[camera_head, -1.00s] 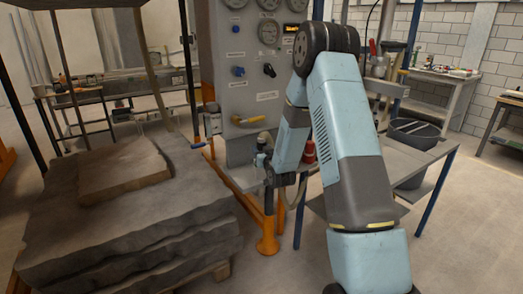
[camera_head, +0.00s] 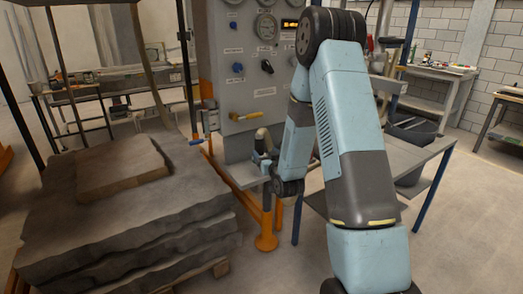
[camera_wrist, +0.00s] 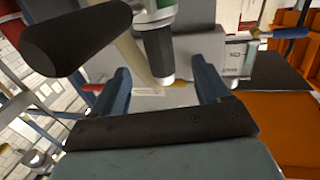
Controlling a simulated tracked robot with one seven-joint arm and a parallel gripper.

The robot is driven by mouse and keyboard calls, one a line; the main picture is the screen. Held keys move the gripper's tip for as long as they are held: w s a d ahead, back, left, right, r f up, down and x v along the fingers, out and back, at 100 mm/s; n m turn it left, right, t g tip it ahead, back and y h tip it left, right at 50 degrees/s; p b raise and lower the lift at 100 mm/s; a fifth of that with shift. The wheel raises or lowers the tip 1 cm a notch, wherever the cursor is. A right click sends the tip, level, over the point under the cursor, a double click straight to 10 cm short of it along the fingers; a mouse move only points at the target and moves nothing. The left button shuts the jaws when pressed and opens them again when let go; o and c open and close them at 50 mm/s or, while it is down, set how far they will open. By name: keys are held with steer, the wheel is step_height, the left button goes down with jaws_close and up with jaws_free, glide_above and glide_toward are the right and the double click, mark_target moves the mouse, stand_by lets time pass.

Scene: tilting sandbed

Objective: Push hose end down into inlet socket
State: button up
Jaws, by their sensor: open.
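The beige hose (camera_head: 264,134) arcs up just above my gripper in the head view. In the wrist view, the beige hose (camera_wrist: 130,50) runs beside a dark sleeve with a bare metal tip, which looks like the hose end (camera_wrist: 158,52). My gripper (camera_wrist: 162,84) is open, with a blue finger on each side of that end and gaps to both. In the head view my gripper (camera_head: 263,164) is small, above an orange floor post (camera_head: 267,240) with a grey upper part. The inlet socket cannot be clearly made out; I cannot tell whether the hose end sits in it.
The grey gauge panel (camera_head: 240,80) stands close behind, with a yellow-handled valve (camera_head: 245,115). The layered sandbed (camera_head: 120,220) fills the left. A grey table (camera_head: 405,160) stands to the right. A thick black cylinder (camera_wrist: 75,35) fills the upper left of the wrist view.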

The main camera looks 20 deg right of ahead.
steer(key=s, duration=0.6)
steer(key=shift+s+d, duration=0.15)
steer(key=shift+d, duration=0.1)
steer(key=shift+r, duration=0.1)
steer(key=s+r+g+h, duration=0.2)
steer(key=s+r+g, duration=0.5)
steer(key=r, duration=0.8)
steer(key=s+r+g, duration=0.2)
steer(key=s+r, duration=0.2)
steer(key=s, duration=1)
steer(key=s+a+r+m+g, duration=0.1)
steer(key=s+r+g, duration=0.2)
steer(key=s, duration=1)
steer(key=shift+s+a+r, duration=0.25)
steer(key=shift+s+r, duration=0.15)
steer(key=shift+r, duration=0.15)
